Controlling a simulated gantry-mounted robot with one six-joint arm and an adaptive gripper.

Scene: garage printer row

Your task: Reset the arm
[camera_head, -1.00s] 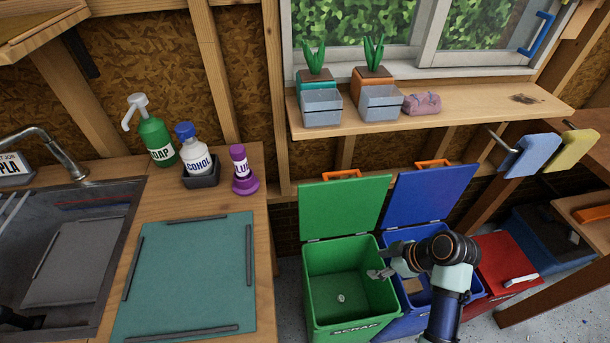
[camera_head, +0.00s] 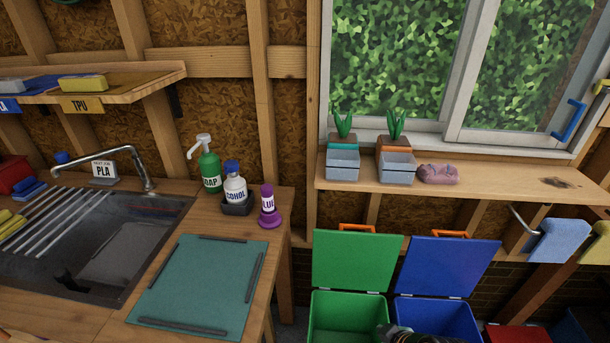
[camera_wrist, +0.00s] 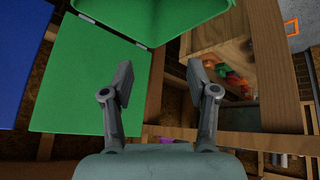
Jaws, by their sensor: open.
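In the wrist view my gripper (camera_wrist: 162,82) is open, its two grey fingers spread wide with nothing between them. The green bin's lid shows behind it (camera_wrist: 90,90) in that view.
The green lid (camera_head: 353,262) and blue lid (camera_head: 447,266) stand raised. A shelf (camera_head: 490,186) under the window holds plants and grey boxes. A counter at left holds a teal mat (camera_head: 200,285), bottles and a sink (camera_head: 95,240). A red bin (camera_head: 515,335) is at lower right.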

